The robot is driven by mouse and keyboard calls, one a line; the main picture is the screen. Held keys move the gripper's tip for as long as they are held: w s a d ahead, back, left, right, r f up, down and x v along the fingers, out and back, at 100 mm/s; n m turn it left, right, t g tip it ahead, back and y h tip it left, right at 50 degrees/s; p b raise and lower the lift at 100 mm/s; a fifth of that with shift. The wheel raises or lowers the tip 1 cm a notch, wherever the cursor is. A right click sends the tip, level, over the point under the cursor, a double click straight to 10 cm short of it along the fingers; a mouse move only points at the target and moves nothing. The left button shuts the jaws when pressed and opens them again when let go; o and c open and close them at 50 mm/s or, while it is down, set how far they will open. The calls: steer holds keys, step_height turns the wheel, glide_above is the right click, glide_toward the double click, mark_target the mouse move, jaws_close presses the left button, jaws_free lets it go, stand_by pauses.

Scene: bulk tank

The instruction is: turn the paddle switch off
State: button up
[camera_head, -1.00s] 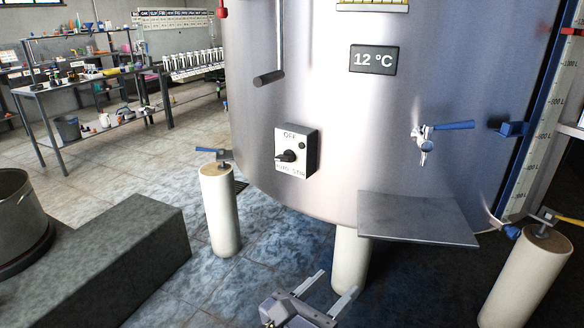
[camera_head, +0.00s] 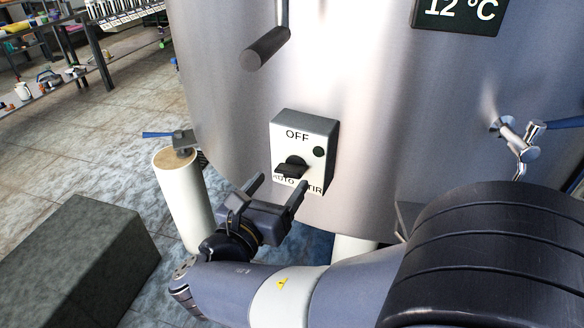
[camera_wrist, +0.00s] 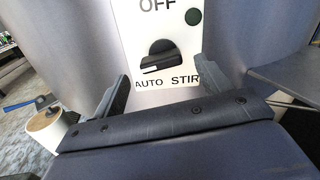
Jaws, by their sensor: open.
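The paddle switch (camera_head: 291,168) is a black knob on a white-faced box (camera_head: 318,135) fixed to the steel tank. The face reads OFF at the top and AUTO and STIR at the bottom. The knob's pointer lies toward the lower left, by AUTO. My gripper (camera_head: 276,188) is open and empty just in front of and below the box. In the wrist view the knob (camera_wrist: 158,57) shows above and between the two spread fingers (camera_wrist: 160,85), and they look apart from it.
A grey bar handle (camera_head: 264,48) hangs above the box. A tap with a blue lever (camera_head: 520,135) is on the tank at right.

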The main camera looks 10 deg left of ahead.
mark_target(286, 176)
steer(key=shift+x, duration=2.15)
steer(key=shift+c, duration=0.5)
steer(key=shift+s, duration=0.1)
steer(key=c, duration=0.9)
steer(key=shift+b, duration=0.3)
